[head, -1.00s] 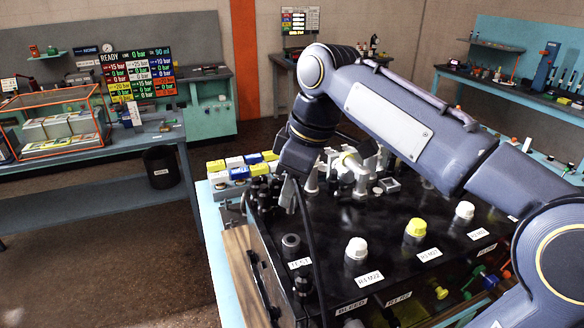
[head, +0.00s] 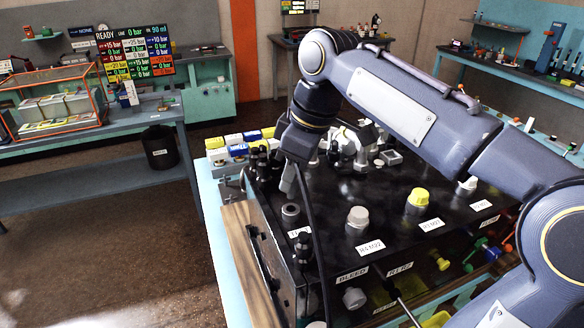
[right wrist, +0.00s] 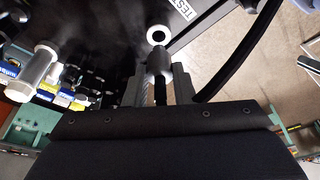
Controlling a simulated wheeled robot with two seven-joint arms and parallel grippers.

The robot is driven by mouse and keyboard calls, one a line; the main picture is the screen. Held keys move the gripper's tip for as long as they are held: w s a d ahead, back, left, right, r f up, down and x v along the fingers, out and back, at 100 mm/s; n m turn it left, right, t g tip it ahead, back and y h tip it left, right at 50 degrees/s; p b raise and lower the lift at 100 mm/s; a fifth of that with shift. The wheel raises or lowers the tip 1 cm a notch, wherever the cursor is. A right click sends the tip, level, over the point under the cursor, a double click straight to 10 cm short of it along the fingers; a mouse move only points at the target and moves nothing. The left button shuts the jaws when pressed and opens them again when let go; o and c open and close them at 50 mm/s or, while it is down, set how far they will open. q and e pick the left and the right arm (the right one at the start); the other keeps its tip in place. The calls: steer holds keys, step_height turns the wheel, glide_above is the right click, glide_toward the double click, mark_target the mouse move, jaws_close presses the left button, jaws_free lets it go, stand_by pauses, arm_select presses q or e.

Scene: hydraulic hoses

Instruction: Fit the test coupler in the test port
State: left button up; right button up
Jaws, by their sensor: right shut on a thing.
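The test port (head: 291,211) is a dark round collar on the black top of the unit, near its left edge. In the right wrist view it is a pale ring (right wrist: 158,34) around a dark hole, beside a label reading TEST. My right gripper (head: 288,189) points down just behind and above the port. In the right wrist view its jaws are shut on the dark grey test coupler (right wrist: 158,63), whose nose is close to the ring. Contact between them cannot be told. A black hose (head: 316,225) hangs beside the gripper. My left gripper is out of view.
White and yellow caps (head: 418,198) stand on the black unit (head: 345,200) to the right of the port. Metal fittings (head: 365,150) stand behind. A dark fitting (head: 303,247) sits at the front left corner. A status board (head: 135,55) reads READY.

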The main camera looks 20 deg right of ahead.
mark_target(292, 191)
steer(key=shift+f+b, duration=0.45)
steer(key=shift+f, duration=0.55)
steer(key=shift+p, duration=0.45)
stand_by(0.9)
steer(key=shift+f+b, duration=1)
steer(key=shift+f, duration=0.25)
steer(key=o, duration=1.1)
steer(key=shift+c, duration=0.2)
steer(key=shift+r, duration=0.15)
steer(key=v, duration=0.7)
steer(key=shift+r, duration=0.3)
steer(key=shift+s, duration=0.1)
